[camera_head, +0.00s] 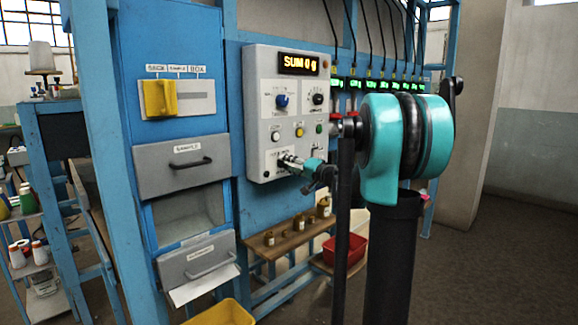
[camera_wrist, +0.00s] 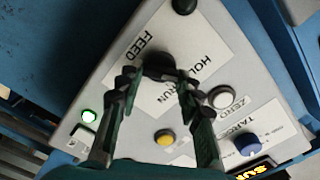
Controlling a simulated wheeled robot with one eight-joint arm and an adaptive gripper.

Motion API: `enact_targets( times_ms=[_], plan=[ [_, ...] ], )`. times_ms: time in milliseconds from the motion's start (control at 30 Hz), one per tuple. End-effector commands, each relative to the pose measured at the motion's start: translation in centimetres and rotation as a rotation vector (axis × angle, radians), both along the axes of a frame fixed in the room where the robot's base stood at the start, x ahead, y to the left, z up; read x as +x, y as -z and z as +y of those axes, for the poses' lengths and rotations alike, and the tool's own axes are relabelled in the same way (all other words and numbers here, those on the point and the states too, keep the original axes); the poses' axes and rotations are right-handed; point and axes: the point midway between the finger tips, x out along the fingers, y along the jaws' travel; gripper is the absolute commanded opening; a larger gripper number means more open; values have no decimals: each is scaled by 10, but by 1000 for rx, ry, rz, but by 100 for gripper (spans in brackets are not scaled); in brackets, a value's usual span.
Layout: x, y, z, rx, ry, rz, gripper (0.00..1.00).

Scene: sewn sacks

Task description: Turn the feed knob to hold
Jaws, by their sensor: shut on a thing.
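The feed knob (camera_wrist: 158,66) is dark and sits on a white label marked FEED, HOLD and RUN (camera_wrist: 185,60) on the grey control panel (camera_head: 258,103). My gripper (camera_wrist: 160,77) has its two fingers closed around the knob's sides. The fingertips cover part of the knob, and its pointer direction cannot be made out. In the head view my gripper (camera_head: 287,160) reaches the lower part of the panel from the right and hides the knob.
The panel's display (camera_head: 304,64) reads "SUM 0 g". A blue knob (camera_head: 282,101), a black knob (camera_head: 318,99), a white button (camera_head: 276,135), a yellow button (camera_head: 299,132) and a green lamp (camera_head: 319,129) are close above. A wooden shelf (camera_head: 290,242) with small bottles is below.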

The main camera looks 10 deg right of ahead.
Motion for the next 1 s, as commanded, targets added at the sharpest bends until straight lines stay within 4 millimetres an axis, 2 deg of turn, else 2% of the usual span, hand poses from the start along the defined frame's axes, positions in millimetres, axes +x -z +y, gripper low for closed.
enact_targets(
  times_ms=[467,500,633,667,1000],
  plan=[
    [-1,1,0,-16,-1,-8,7],
    [-1,1,0,-16,-1,-8,38],
    [-1,1,0,-15,0,-9,54],
    [-1,1,0,-14,0,-8,57],
    [-3,0,-2,-13,1,-8,57]
  ],
)
